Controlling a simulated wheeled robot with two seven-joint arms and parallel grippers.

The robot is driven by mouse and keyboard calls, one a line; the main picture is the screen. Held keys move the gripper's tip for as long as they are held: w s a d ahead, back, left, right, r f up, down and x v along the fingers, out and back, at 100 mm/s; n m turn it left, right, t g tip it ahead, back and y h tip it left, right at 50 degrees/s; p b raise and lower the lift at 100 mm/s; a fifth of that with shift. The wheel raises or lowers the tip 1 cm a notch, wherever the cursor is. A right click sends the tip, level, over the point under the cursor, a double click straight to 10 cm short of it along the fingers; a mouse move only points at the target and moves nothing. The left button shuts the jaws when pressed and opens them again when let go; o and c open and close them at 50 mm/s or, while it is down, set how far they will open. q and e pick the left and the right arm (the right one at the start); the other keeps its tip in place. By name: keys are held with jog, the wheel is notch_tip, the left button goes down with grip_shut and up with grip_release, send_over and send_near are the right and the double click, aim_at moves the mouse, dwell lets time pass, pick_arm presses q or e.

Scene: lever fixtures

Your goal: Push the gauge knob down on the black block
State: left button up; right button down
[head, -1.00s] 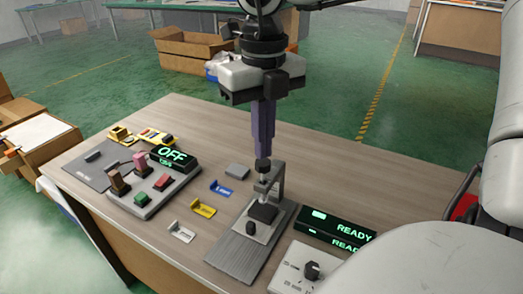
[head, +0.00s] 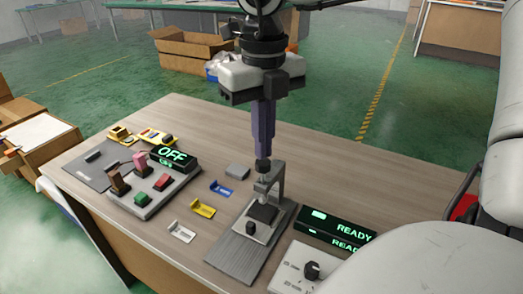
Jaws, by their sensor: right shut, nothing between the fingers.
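The gauge stand (head: 275,192) is a grey metal upright on a ribbed metal base plate (head: 236,255). Its dark gauge knob (head: 263,165) sits on top of a vertical plunger. The black block (head: 263,213) lies on the base below the plunger. A second small dark knob (head: 250,228) stands in front of the block. My right gripper (head: 264,154) points straight down with its purple-grey fingers together and empty. Its fingertips are right above the gauge knob, touching it or nearly so. My left gripper is not in view.
A panel with coloured switches (head: 150,190) and a display reading OFF (head: 173,157) stands to the left. Small blue, yellow and white brackets lie between. A READY display (head: 335,232) and a dial box (head: 300,270) stand to the right. The table's back right is clear.

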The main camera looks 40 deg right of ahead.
aim_at(263, 167)
jog(key=shift+f+b, duration=0.65)
jog(key=shift+f, duration=0.2)
jog(key=shift+f+b, duration=0.35)
jog(key=shift+b, duration=0.15)
jog(key=shift+f+b, duration=0.5)
jog(key=shift+f, duration=0.25)
jog(key=shift+r, duration=0.1)
dwell(0.5)
